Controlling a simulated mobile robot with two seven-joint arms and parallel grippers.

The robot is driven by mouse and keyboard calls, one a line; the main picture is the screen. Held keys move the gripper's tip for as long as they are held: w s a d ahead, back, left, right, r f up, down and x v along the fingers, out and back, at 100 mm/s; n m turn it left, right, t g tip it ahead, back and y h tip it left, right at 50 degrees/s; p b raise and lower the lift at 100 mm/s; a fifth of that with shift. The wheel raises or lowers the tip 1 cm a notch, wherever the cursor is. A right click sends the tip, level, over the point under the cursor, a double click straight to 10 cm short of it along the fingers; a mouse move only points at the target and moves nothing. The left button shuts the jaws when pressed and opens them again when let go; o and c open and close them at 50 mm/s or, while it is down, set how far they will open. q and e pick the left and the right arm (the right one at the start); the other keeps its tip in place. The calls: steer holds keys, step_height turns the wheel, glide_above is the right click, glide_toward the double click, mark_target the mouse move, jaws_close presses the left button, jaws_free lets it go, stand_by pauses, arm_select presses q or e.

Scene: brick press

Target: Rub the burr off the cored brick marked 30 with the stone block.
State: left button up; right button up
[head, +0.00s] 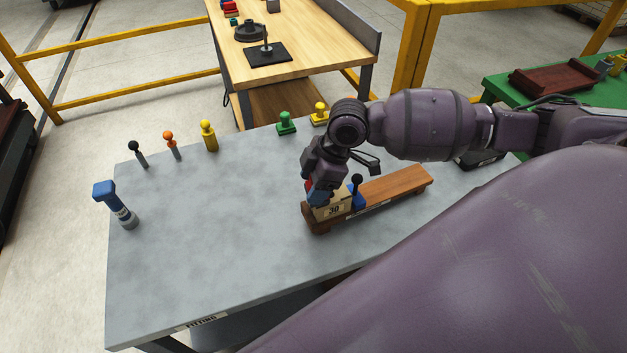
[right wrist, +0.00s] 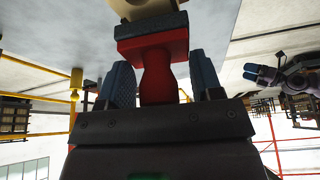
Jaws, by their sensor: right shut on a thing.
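The cored brick marked 30 (head: 333,209) is tan and sits at the left end of a long wooden board (head: 395,187) on the grey table. My right gripper (head: 318,188) is directly over the brick, pointing down. In the right wrist view my right gripper (right wrist: 160,88) is shut on the red handle of the stone block (right wrist: 158,70). The burr is hidden. A small purple and blue shape (right wrist: 262,74) there looks like my left gripper, too small to read.
A blue clamp with a black knob (head: 357,192) stands close beside the brick. A blue tool (head: 116,205) and several knobbed pins and stamps line the table's left and back edges. The table's left and middle are clear. A wooden bench (head: 300,55) stands behind.

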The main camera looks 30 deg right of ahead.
steer(key=shift+f, duration=0.7)
stand_by(0.3)
steer(key=shift+s+d+r, duration=0.1)
steer(key=shift+d, duration=0.4)
steer(key=shift+s+d+r+p, duration=0.1)
steer(key=shift+s+d+p, duration=0.1)
steer(key=shift+d+p, duration=0.65)
steer(key=shift+s+d+f+p, duration=0.15)
steer(key=shift+d+p, duration=0.25)
steer(key=shift+d, duration=0.55)
steer(key=shift+s+d+f+p, duration=0.15)
steer(key=shift+d+p, duration=0.25)
steer(key=shift+d, duration=0.55)
steer(key=shift+w+a+p, duration=0.15)
steer(key=shift+a+p, duration=0.35)
steer(key=shift+a, duration=0.4)
steer(key=shift+w+a+p, duration=0.1)
steer(key=shift+a+p, duration=0.35)
steer(key=shift+a, duration=0.4)
